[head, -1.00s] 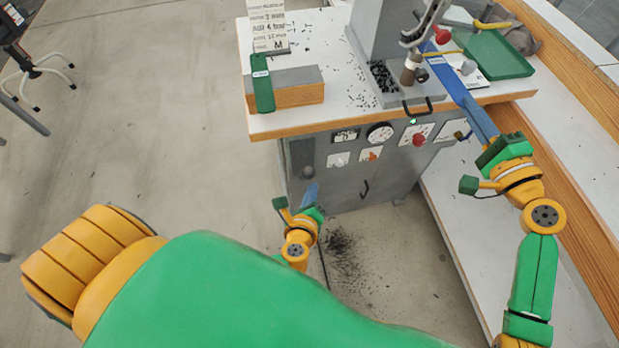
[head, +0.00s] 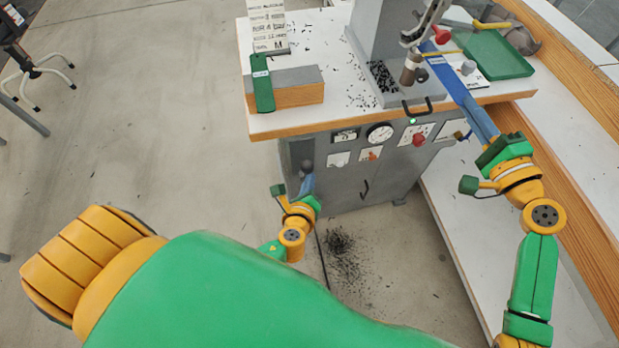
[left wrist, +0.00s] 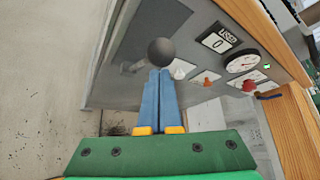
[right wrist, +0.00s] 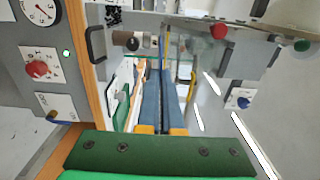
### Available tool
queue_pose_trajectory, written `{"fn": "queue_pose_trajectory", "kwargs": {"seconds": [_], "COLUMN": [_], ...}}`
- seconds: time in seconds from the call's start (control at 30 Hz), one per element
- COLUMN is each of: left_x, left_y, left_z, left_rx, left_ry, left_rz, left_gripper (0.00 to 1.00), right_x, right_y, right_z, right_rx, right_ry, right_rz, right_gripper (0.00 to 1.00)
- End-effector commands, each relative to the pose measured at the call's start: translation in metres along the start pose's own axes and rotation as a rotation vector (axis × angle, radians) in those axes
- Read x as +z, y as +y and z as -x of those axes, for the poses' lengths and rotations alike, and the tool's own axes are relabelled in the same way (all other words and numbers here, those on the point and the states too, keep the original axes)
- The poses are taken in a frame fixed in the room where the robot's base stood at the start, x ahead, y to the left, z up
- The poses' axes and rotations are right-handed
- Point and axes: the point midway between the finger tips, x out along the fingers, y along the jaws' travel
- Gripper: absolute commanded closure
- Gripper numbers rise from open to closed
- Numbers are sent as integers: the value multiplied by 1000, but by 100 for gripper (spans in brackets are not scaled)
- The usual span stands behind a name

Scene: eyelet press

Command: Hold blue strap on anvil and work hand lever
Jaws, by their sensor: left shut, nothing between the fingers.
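The blue strap (head: 452,82) runs from beside the press tool (head: 411,70) down toward my right gripper (head: 487,131). My right gripper's blue fingers are closed around the strap's near end; in the right wrist view the fingers (right wrist: 164,98) stand close together with a thin strip between them. Whether the strap's far end lies flat on the anvil is unclear. A dark ball knob (left wrist: 161,51) on a short grey bar, seemingly the hand lever, sticks out at the cabinet's left front. My left gripper (head: 306,182) is shut and empty, its fingertips (left wrist: 158,72) close to the knob; contact is unclear.
A green tray (head: 494,54) stands at the table's right. Black bits are scattered on the table and floor. The cabinet front (head: 335,192) carries dials and a handle.

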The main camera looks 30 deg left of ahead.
Motion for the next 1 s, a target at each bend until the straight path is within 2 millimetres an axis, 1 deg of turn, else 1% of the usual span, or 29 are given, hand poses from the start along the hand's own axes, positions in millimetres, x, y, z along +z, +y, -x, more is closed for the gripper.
{"fn": "queue_pose_trajectory", "kwargs": {"seconds": [0.2, 0.3, 0.37, 0.8, 0.9, 1.0], "left_x": [5, 4, 0, -35, -40, -40], "left_y": [0, 0, 1, 1, 0, 0], "left_z": [-8, -6, -1, 50, 57, 59], "left_rx": [0, 1, 1, 2, 2, 0], "left_ry": [-1, 1, 2, 3, 1, 0], "left_rz": [-1, 0, 0, -1, 1, 0], "left_gripper": [100, 100, 100, 100, 100, 100], "right_x": [0, 0, 0, 0, 0, 0], "right_y": [0, 0, 0, 0, 0, 0], "right_z": [0, 0, 0, 0, 0, 0], "right_rx": [0, 0, 0, 0, 0, 0], "right_ry": [0, 0, 0, 0, 0, 0], "right_rz": [0, 0, 0, 0, 0, 0], "right_gripper": [100, 100, 100, 100, 100, 100]}}
